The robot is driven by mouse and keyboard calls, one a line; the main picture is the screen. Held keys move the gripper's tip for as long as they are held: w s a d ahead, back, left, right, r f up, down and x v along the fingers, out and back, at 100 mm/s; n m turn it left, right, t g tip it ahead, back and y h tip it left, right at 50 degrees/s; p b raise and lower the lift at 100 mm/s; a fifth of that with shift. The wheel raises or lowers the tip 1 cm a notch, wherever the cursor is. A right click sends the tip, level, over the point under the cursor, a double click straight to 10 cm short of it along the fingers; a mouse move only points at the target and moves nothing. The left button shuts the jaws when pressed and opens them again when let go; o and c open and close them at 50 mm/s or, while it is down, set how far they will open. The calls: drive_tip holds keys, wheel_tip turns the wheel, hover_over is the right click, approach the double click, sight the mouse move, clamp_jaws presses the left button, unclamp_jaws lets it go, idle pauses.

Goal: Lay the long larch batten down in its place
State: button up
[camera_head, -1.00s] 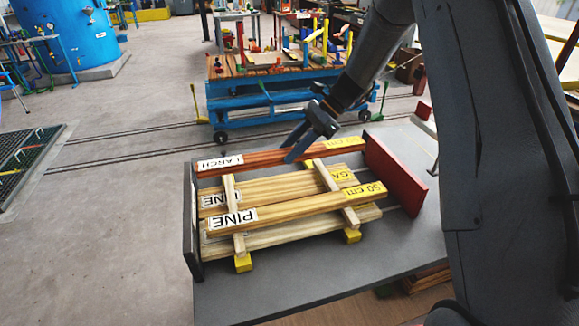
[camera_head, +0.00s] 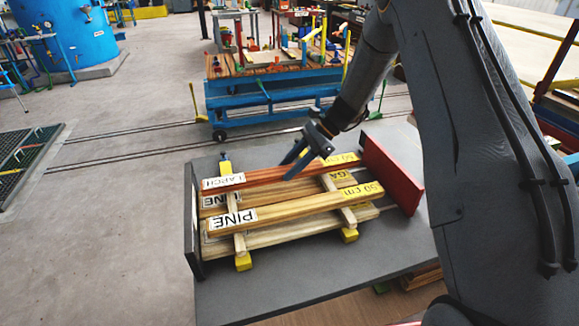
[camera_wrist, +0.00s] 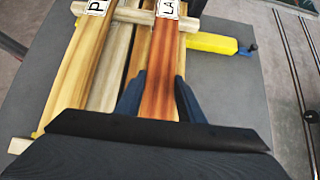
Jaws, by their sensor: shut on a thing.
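The long reddish-brown larch batten (camera_head: 276,173) has a white LARCH label at its left end and a yellow label at its right end. It lies lengthwise over the far part of the timber stack, across the two pale cross sticks (camera_head: 331,188). I cannot tell whether it touches them. My gripper (camera_head: 294,164) is shut on the batten near its middle. In the wrist view, the fingers stand on both sides of the batten (camera_wrist: 160,85). A pine batten (camera_head: 290,209) with a yellow 50 cm label lies parallel on the near side, with a gap between them.
The stack sits on yellow bearers (camera_head: 243,262) on a grey table (camera_head: 310,275). A dark upright plate (camera_head: 193,225) stands at the left end and a red one (camera_head: 393,172) at the right. Boards lie below the sticks. A blue cart (camera_head: 270,95) stands behind.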

drive_tip(key=shift+f, duration=0.45)
drive_tip(key=o, duration=1.4)
drive_tip(key=shift+c, duration=0.2)
drive_tip(key=shift+r, duration=0.15)
drive_tip(key=shift+r, duration=0.35)
drive_tip(key=b+v, duration=0.4)
drive_tip(key=v, duration=0.8)
drive_tip(key=shift+a, duration=0.1)
drive_tip(key=shift+s, duration=0.25)
drive_tip(key=s+n+h, duration=0.2)
drive_tip(key=s, duration=0.3)
drive_tip(key=s+d+f+n+h, duration=0.1)
drive_tip(key=s+n+h, duration=0.1)
drive_tip(key=s+n, duration=0.1)
drive_tip(key=s+d+f+n+h, duration=0.1)
drive_tip(key=s+n, duration=0.1)
drive_tip(key=s, duration=0.4)
drive_tip(key=shift+s+d+n+t+h, duration=0.15)
drive_tip(key=shift+s+n+t+h, duration=0.15)
drive_tip(key=shift+s+t+h, duration=0.1)
drive_tip(key=s+d+f+n+t+h, duration=0.1)
drive_tip(key=s+d+n+t+h, duration=0.1)
drive_tip(key=s+n, duration=0.6)
drive_tip(key=s+h, duration=0.1)
drive_tip(key=s, duration=0.3)
drive_tip(key=shift+f, duration=0.2)
